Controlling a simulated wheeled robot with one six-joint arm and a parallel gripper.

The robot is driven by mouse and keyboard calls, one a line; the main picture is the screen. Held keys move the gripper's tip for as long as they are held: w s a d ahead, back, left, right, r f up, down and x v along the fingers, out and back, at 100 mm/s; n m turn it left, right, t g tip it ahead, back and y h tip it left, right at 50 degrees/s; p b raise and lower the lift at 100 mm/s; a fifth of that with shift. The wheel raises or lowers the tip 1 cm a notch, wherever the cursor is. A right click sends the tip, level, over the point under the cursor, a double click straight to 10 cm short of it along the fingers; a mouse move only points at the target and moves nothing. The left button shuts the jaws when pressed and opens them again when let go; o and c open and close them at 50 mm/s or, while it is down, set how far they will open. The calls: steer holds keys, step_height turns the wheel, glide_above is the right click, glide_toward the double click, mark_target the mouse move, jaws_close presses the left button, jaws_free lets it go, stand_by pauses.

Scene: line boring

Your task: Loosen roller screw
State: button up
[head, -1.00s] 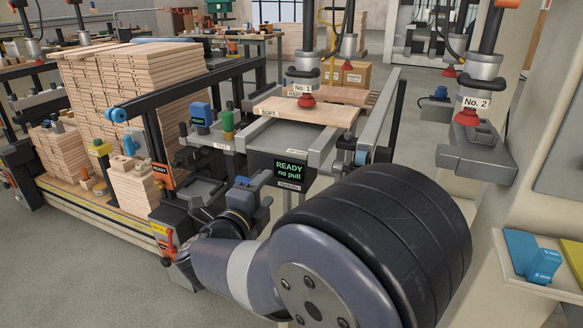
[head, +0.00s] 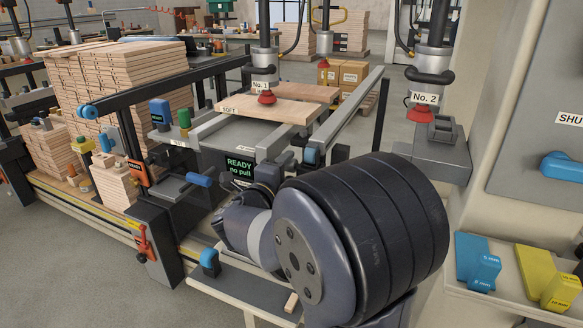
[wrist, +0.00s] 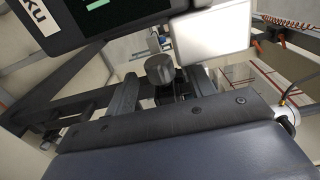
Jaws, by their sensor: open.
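In the wrist view a dark grey round knob (wrist: 160,68), which looks like the roller screw, stands just beyond my gripper (wrist: 162,82). The gripper's two dark fingers are open, one to each side of the knob's lower part as seen. I cannot tell how far the knob is from the fingertips, and no contact is visible. In the head view my own arm hides the gripper and the knob. The machine's screen (head: 240,167) reads "READY no pull", and a board (head: 272,108) lies on the bed behind it.
Suction lifter No. 1 (head: 266,95) hangs over the board, and No. 2 (head: 421,112) is at the right. Blue (head: 476,262) and yellow (head: 550,280) blocks sit on a shelf at far right. Stacked boards (head: 120,80) stand at the left. A dark screen housing (wrist: 90,18) is close above the fingers.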

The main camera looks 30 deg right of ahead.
mark_target(289, 164)
steer(key=shift+x, duration=1.55)
steer(key=c, duration=1)
steer(key=shift+r+p, duration=0.25)
steer(key=shift+p, duration=0.6)
steer(key=shift+r+g+y+p, duration=0.15)
steer(key=shift+g+y+p, duration=0.3)
steer(key=shift+p, duration=0.65)
steer(key=g+y+p, duration=0.1)
steer(key=y+p, duration=0.1)
steer(key=p, duration=0.7)
steer(key=shift+g, duration=0.35)
steer(key=g+y+p, duration=0.1)
steer(key=y+p, duration=0.1)
steer(key=p, duration=0.6)
steer(key=shift+g, duration=0.3)
steer(key=shift+f+g+y+p, duration=0.3)
steer(key=shift+f+y+p, duration=0.2)
steer(key=shift+p, duration=1.05)
